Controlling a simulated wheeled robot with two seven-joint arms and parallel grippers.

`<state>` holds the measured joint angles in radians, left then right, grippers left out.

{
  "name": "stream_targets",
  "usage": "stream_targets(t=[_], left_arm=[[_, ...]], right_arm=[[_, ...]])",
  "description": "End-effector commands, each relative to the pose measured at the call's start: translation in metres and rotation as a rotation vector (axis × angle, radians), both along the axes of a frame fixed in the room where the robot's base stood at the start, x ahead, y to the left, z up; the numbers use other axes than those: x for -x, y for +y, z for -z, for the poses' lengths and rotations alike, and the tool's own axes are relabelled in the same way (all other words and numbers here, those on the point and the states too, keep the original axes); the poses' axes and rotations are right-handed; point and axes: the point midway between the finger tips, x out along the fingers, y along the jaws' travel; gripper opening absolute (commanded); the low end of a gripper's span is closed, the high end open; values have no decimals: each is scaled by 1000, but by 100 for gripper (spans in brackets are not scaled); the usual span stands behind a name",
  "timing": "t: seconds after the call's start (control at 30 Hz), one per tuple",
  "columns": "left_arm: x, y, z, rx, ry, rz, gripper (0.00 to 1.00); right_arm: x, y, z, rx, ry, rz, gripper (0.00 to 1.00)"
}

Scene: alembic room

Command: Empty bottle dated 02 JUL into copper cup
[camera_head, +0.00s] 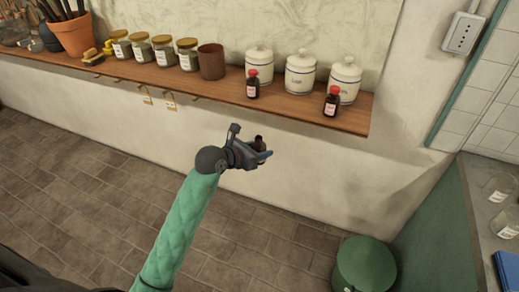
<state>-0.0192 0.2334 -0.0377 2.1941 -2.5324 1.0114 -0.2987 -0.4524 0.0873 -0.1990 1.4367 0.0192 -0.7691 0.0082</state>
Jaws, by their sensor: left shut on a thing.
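The copper cup (211,62) stands upright on the wooden shelf, right of the lidded jars. Two small dark bottles with red caps and pale labels stand on the shelf: one bottle (253,84) in front of the left canister, another bottle (331,102) near the right end. Their dates are too small to read. My left gripper (262,150) is in front of and below the shelf, apart from the cup. It is shut on a small dark thing that looks like an uncapped bottle, mostly hidden by the fingers; no label on it shows. My right gripper is out of view.
Three white lidded canisters (300,73) stand behind the bottles. Several labelled jars (163,50) and a terracotta pot (72,36) stand left of the cup. The shelf edge (215,87) lies between my gripper and the cup. A green bin (364,265) is on the floor.

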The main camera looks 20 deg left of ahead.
Motion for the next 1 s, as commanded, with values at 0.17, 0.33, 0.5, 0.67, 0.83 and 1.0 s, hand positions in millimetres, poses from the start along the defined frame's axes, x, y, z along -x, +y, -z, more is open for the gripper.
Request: stream_targets(t=[0.17, 0.33, 0.5, 0.67, 0.83, 1.0], left_arm=[[0, 1, 24, 0, 0, -1, 18], [0, 1, 48, 0, 0, 0, 18], [0, 1, 79, 0, 0, 0, 18], [0, 1, 108, 0, 0, 0, 18], [0, 1, 139, 0, 0, 0, 18], [0, 1, 170, -1, 0, 0, 18]], right_arm=[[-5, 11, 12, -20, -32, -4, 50], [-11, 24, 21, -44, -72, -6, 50], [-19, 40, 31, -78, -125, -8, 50], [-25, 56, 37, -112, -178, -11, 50], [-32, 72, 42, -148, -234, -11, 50], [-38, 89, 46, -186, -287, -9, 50]])
